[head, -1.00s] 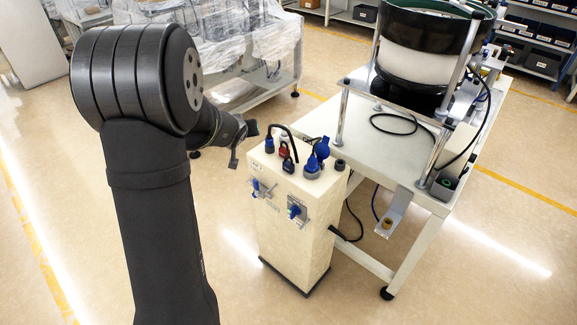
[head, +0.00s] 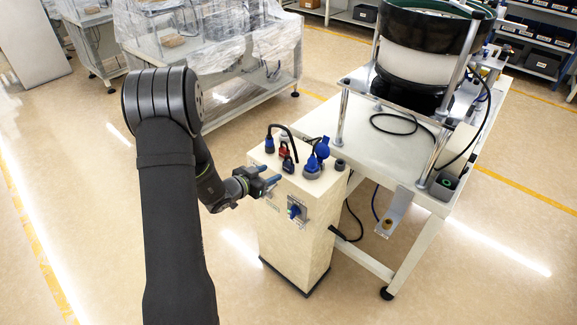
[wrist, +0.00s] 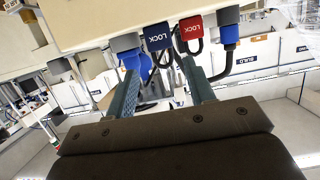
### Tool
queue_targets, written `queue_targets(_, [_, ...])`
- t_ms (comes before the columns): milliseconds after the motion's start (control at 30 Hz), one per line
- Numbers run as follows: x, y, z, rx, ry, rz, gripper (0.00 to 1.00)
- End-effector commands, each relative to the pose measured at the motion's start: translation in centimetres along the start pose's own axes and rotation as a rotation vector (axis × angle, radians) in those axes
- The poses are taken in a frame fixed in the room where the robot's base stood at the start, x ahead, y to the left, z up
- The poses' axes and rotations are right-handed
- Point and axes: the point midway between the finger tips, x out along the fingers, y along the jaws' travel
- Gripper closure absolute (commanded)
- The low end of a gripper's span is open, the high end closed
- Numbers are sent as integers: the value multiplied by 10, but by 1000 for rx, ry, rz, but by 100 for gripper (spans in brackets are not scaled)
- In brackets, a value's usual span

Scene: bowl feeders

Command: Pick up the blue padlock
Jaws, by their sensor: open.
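The blue padlock (head: 288,165) is a small dark navy block with a shackle on the cream box's top, in front of the red padlock (head: 284,151). In the wrist view the blue padlock (wrist: 157,37) appears inverted, marked LOCK, with the red padlock (wrist: 191,28) just right of it. My gripper (head: 268,176) is at the box's upper front left, short of the padlock. Its two fingers (wrist: 160,70) are apart with nothing gripped. In the wrist view the blue padlock lies beyond the gap between them.
A white table (head: 380,155) with a bowl feeder stands close right. Floor left of the box is open.

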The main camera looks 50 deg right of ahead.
Motion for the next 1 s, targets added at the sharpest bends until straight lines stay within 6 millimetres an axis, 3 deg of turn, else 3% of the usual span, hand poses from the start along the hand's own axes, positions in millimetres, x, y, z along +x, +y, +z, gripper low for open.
queue_targets(100, [28, 1, 0, 2, 0, 3, 51])
queue_targets(300, [63, 0, 0, 0, -1, 0, 51])
queue_targets(567, [82, 0, 0, 0, 0, -1, 51])
queue_targets(800, [117, 1, 0, 0, 0, -1, 51])
queue_targets(1000, [126, 0, 0, -1, -2, -3, 51])
